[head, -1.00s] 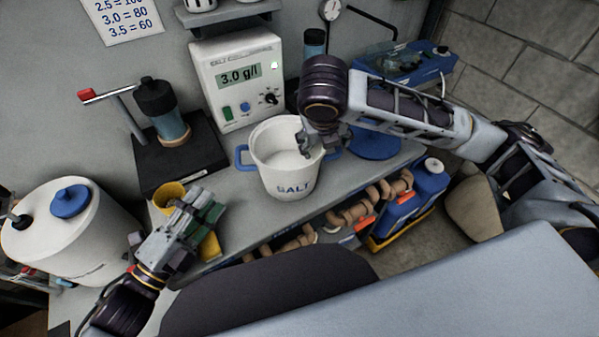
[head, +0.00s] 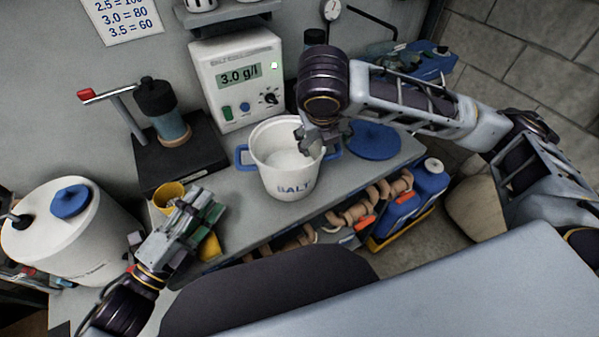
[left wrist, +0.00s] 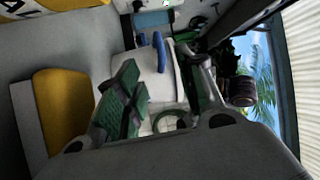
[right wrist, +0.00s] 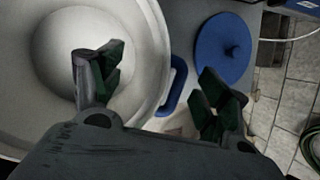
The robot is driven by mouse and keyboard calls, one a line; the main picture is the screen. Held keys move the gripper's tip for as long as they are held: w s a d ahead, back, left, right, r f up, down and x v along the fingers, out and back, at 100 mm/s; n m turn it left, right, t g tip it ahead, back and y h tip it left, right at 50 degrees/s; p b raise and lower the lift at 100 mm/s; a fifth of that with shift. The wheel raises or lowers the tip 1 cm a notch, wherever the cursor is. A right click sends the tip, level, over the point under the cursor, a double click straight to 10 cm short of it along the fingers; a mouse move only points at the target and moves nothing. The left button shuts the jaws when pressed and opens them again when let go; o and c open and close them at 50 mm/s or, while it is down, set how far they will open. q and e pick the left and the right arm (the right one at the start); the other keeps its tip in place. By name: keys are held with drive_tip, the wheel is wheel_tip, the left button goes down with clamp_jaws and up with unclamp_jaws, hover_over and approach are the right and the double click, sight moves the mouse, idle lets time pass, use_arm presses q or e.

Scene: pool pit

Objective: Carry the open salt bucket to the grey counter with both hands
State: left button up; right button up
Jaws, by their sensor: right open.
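The white salt bucket (head: 287,182) stands upright and open on a grey counter (head: 240,213), with pale salt inside and a blue handle on each side. My right gripper (head: 318,145) is at its right rim. In the right wrist view, my right gripper (right wrist: 158,90) is open, one finger over the inside of the bucket (right wrist: 140,50) and the other outside, beyond the blue handle (right wrist: 174,88). My left gripper (head: 198,207) is left of the bucket and apart from it, near the counter's front edge. In the left wrist view, its fingers (left wrist: 160,85) look parted and empty.
A yellow cup (head: 167,194) is close to my left gripper. A salt meter (head: 240,80) stands behind the bucket, and a blue lid (head: 375,143) lies to its right. A large white tank (head: 70,235) is at far left. Blue canisters (head: 428,180) stand below the counter.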

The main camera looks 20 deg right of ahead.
drive_tip(key=v, duration=1)
idle(1.0)
drive_tip(key=shift+r, duration=0.1)
idle(0.6)
use_arm(q)
wheel_tip(320, 180, up, 9)
drive_tip(key=p, duration=0.9)
use_arm(e)
wheel_tip(320, 180, up, 9)
use_arm(q)
drive_tip(key=shift+r+p, duration=0.55)
use_arm(e)
drive_tip(key=shift+r, duration=0.5)
